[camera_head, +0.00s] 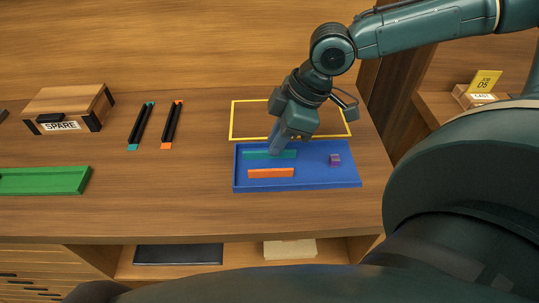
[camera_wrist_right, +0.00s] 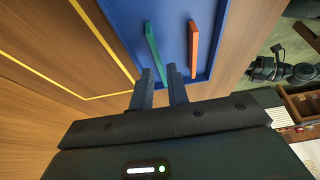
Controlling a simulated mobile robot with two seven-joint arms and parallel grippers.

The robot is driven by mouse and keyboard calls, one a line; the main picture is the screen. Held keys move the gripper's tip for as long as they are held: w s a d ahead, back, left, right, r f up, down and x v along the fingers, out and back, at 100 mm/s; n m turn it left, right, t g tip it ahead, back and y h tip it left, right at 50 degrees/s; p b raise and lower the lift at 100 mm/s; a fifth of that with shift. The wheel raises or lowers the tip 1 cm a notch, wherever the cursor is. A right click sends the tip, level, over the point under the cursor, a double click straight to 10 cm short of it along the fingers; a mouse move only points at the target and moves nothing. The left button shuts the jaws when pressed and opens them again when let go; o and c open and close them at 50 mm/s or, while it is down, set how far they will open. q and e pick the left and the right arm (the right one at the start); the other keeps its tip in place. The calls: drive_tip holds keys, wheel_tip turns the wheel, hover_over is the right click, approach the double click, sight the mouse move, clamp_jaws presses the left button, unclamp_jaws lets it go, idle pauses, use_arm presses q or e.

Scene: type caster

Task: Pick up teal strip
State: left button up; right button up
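The teal strip (camera_head: 284,154) lies in the blue tray (camera_head: 310,184), near its back wall.
An orange strip (camera_head: 270,173) lies in front of the teal strip, and a small purple block (camera_head: 335,160) sits to the right in the tray. A yellow outline (camera_head: 233,120) is behind the tray. Two dark bars (camera_head: 142,125) (camera_head: 172,125), a SPARE box (camera_head: 75,103) and a green tray (camera_head: 45,181) are left.

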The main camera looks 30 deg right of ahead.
drive_tip(key=shift+x, duration=1.2)
drive_tip(key=shift+w, duration=0.1)
drive_tip(key=shift+c, duration=0.6)
clamp_jaws()
